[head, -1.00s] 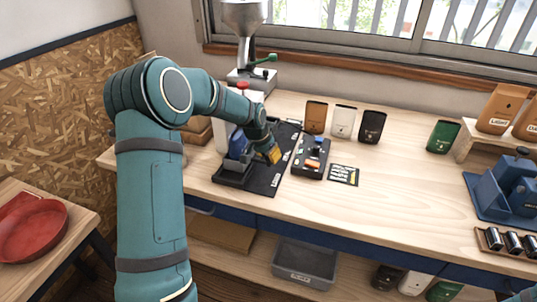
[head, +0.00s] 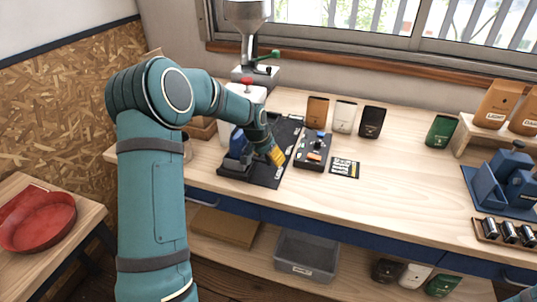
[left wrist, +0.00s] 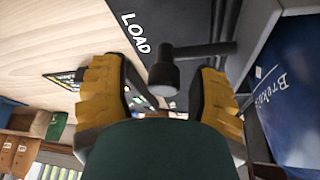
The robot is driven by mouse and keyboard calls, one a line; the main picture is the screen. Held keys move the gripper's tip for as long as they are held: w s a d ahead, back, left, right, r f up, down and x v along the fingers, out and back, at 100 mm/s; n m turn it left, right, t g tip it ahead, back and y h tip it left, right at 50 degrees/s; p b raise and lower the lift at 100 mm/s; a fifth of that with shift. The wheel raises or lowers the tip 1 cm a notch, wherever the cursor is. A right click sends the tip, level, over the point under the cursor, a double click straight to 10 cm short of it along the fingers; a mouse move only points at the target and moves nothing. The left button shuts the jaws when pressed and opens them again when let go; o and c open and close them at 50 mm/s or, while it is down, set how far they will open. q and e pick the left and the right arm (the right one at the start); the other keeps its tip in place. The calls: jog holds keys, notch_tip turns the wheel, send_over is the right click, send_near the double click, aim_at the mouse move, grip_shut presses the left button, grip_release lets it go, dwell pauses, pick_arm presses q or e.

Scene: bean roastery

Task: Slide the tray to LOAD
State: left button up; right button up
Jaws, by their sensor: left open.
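The dark tray (head: 236,171) stands at the front left of a black mat (head: 265,177) on the bench. A blue bag (head: 238,143) stands in it; in the left wrist view the bag (left wrist: 300,95) shows at the right. A black handle with a round knob (left wrist: 164,76) juts from the tray's side. My left gripper (head: 278,156) is open, low over the mat to the right of the tray. In the left wrist view its yellow fingers (left wrist: 160,88) stand either side of the knob. The white LOAD label (left wrist: 136,35) lies on the mat beyond. My right gripper is out of view.
A control box (head: 313,150) with buttons and a printed card (head: 345,168) lie to the right. A steel hopper machine (head: 247,45) stands behind the mat. Several coffee bags line the back. The bench's middle is clear. A red pan (head: 38,222) sits on the left table.

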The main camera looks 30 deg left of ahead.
pick_arm(q)
jog(key=shift+a+r, duration=0.1)
jog(key=shift+r, duration=0.1)
jog(key=shift+r, duration=0.2)
jog(key=v, duration=1.1)
jog(key=shift+s+r, duration=0.2)
